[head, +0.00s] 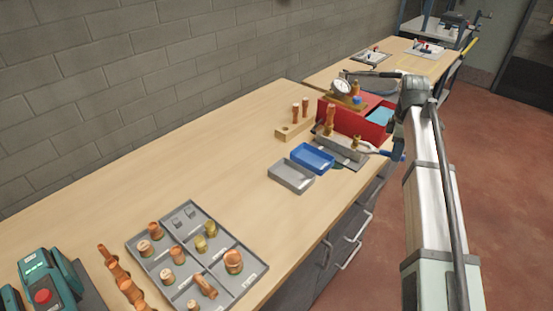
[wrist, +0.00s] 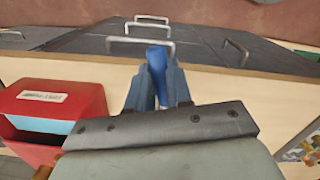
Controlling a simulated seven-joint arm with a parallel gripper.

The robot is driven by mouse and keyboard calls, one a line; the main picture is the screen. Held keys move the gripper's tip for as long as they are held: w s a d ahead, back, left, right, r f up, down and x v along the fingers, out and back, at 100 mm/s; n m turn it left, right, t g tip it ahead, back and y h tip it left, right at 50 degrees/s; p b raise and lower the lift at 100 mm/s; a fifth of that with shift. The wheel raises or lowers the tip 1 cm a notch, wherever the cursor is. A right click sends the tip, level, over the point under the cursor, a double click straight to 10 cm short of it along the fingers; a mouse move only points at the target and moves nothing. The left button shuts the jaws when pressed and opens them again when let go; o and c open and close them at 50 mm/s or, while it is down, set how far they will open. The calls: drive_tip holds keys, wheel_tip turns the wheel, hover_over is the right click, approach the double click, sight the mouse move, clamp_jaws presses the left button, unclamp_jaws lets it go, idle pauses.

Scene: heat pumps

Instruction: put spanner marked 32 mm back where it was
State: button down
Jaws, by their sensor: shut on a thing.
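My gripper (wrist: 155,90) is shut on a blue-handled tool, the spanner (wrist: 157,62), seen between the fingers in the wrist view. In the head view the spanner's blue handle (head: 393,155) shows below my arm's end, at the bench's front edge beside the red box. A pale part reaches left from it toward the grey block. No size mark is readable on the spanner, and its head is hidden in the wrist view. My gripper's fingers are mostly hidden in the head view.
The red box (head: 345,121) stands close by; it also shows in the wrist view (wrist: 88,100). A grey block (head: 339,148), blue tray (head: 312,158) and grey tray (head: 291,176) lie left of it. A compartment tray (head: 205,282) holds copper fittings. The bench middle is clear.

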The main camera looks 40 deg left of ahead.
drive_tip(key=s+a+r+n, duration=0.15)
drive_tip(key=a+n, duration=0.35)
drive_tip(key=a, duration=0.5)
drive_tip(key=s+a+r+n, duration=0.1)
drive_tip(key=s+a+n, duration=0.3)
drive_tip(key=a, duration=0.6)
drive_tip(key=n+y, duration=0.1)
drive_tip(key=n, duration=0.9)
hover_over(272, 151)
drive_tip(key=f, duration=0.2)
drive_tip(key=shift+t, duration=0.4)
drive_tip(key=shift+f, duration=4.3)
drive_tip(key=c, duration=1.5)
unclamp_jaws()
drive_tip(key=shift+f, duration=0.15)
drive_tip(key=o, duration=0.5)
drive_tip(key=shift+c, duration=0.2)
wheel_tip(272, 151, up, 12)
drive_tip(key=s, duration=0.1)
drive_tip(key=shift+d, duration=0.25)
